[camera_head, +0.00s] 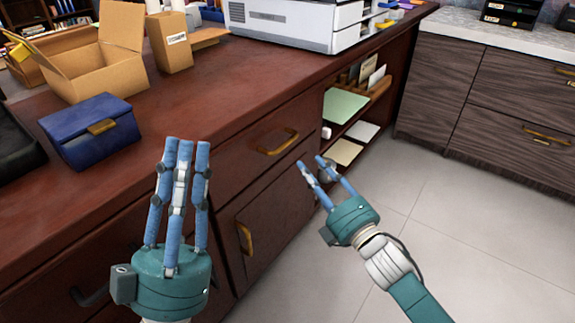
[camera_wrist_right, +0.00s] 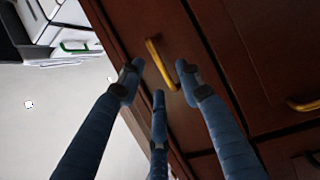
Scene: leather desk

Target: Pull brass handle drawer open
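The dark red wooden desk has an upper drawer (camera_head: 245,150) with a curved brass handle (camera_head: 280,143) on its front. The drawer looks closed. My right gripper (camera_head: 316,168) is open and empty in front of the desk, to the right of and below that handle in the head view. In the right wrist view, a brass handle (camera_wrist_right: 157,62) lies beyond and between the spread fingertips of the right gripper (camera_wrist_right: 158,86), with no clear contact.
A second brass handle (camera_head: 245,238) is on the lower front. The desktop holds a blue box (camera_head: 90,140), an open cardboard box (camera_head: 95,65) and a white printer (camera_head: 290,22). An open shelf (camera_head: 345,130) is right of the drawer. The tiled floor (camera_head: 440,220) is clear.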

